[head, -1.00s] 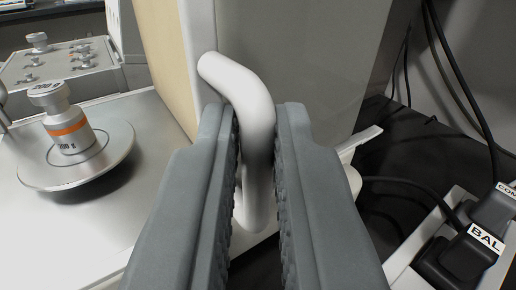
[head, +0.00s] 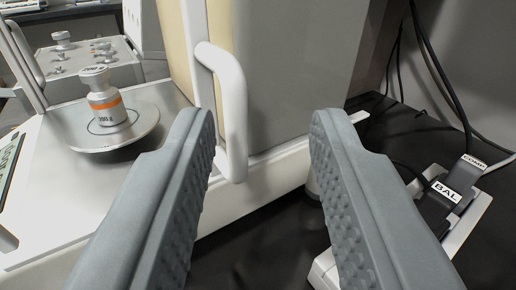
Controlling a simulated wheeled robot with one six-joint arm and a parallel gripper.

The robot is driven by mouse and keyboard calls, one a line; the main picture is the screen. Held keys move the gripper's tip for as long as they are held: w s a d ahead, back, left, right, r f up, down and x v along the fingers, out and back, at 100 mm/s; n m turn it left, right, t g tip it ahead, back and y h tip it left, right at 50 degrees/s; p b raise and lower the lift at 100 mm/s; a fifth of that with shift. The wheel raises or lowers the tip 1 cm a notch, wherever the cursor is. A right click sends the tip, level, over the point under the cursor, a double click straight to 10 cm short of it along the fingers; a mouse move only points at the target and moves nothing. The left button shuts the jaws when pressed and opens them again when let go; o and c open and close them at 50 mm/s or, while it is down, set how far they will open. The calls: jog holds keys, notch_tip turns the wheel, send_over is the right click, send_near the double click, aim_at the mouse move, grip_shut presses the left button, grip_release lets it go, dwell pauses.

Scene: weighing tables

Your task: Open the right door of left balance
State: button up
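The white door handle (head: 234,100) is a bent bar on an upright white door edge strip (head: 200,60) of the balance. This strip stands behind the weighing pan (head: 145,125), against the beige rear housing (head: 176,45). The side next to the pan looks open, though clear glass would be hard to tell. My gripper (head: 262,118) is open and empty. The handle shows between the fingers, close to the left finger in the picture, and nothing grips it. A steel weight with an orange band (head: 106,103) stands on the pan.
A power strip (head: 465,210) with plugs labelled BAL and COMP lies at the right, with black cables (head: 440,75) running behind. A box of small weights (head: 85,60) is at the back left.

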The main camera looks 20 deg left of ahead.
jog(key=shift+v, duration=1.45)
jog(key=shift+f, duration=0.15)
jog(key=s+d+r+m+h, duration=0.1)
jog(key=s+r+h, duration=0.1)
jog(key=s+r, duration=0.5)
jog(key=s+r+m+h, duration=0.1)
jog(key=s+r+h, duration=0.15)
jog(key=s, duration=0.75)
jog(key=s+d+r+m+h, duration=0.1)
jog(key=s+r, duration=0.5)
jog(key=s, duration=1.4)
jog(key=shift+s+a+r+m, duration=0.15)
jog(key=shift+a+r+m, duration=0.05)
jog(key=shift+a+m, duration=0.25)
